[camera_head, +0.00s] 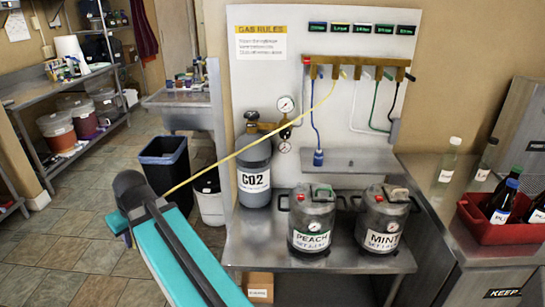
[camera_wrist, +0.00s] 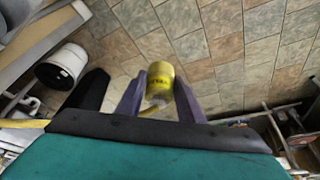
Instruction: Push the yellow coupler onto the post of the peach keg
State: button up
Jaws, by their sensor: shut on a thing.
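The yellow coupler (camera_wrist: 160,84) is between the two purple fingers of my gripper (camera_wrist: 159,95) in the wrist view, and they are shut on it. Its yellow hose (camera_head: 262,143) runs from the manifold down left to my arm in the head view. The coupler is hidden there behind my arm. The peach keg (camera_head: 311,222) stands on the metal bench, with a red mark and a green mark on its top. Its posts are too small to tell apart clearly. The gripper is left of the bench, well apart from the keg, over the tiled floor.
The mint keg (camera_head: 382,222) stands right of the peach keg. The CO2 cylinder (camera_head: 254,170) is behind left. A red crate (camera_head: 490,229) of bottles is at right. A bin (camera_head: 165,165) stands on the floor.

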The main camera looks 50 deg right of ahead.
jog(key=s+d+r+p, duration=0.2)
jog(key=d+p, duration=0.1)
jog(key=d, duration=0.7)
jog(key=s+d+r+p, duration=0.2)
jog(key=d, duration=0.7)
jog(key=s+d+r+p, duration=0.2)
jog(key=s+d+p, duration=0.1)
jog(key=d, duration=0.7)
jog(key=shift+n+y, duration=0.3)
jog(key=shift+n, duration=0.3)
jog(key=s+d+r+p, duration=0.1)
jog(key=s+d+p, duration=0.1)
jog(key=s+d, duration=0.3)
jog(key=s+d+r+p, duration=0.2)
jog(key=s+d, duration=0.4)
jog(key=d, duration=0.3)
jog(key=s+d+r+p, duration=0.1)
jog(key=s+d+p, duration=0.1)
jog(key=s+d, duration=0.4)
jog(key=shift+s+d+r+p, duration=0.1)
jog(key=shift+d+r+p, duration=0.1)
jog(key=shift+d, duration=0.2)
jog(key=shift+s+d+r+p, duration=0.1)
jog(key=shift+d+p, duration=0.1)
jog(key=shift+d, duration=0.2)
jog(key=shift+f, duration=0.15)
jog(key=shift+f+b, duration=1.35)
jog(key=shift+f, duration=1.05)
jog(key=shift+f+b, duration=0.8)
jog(key=shift+f, duration=0.25)
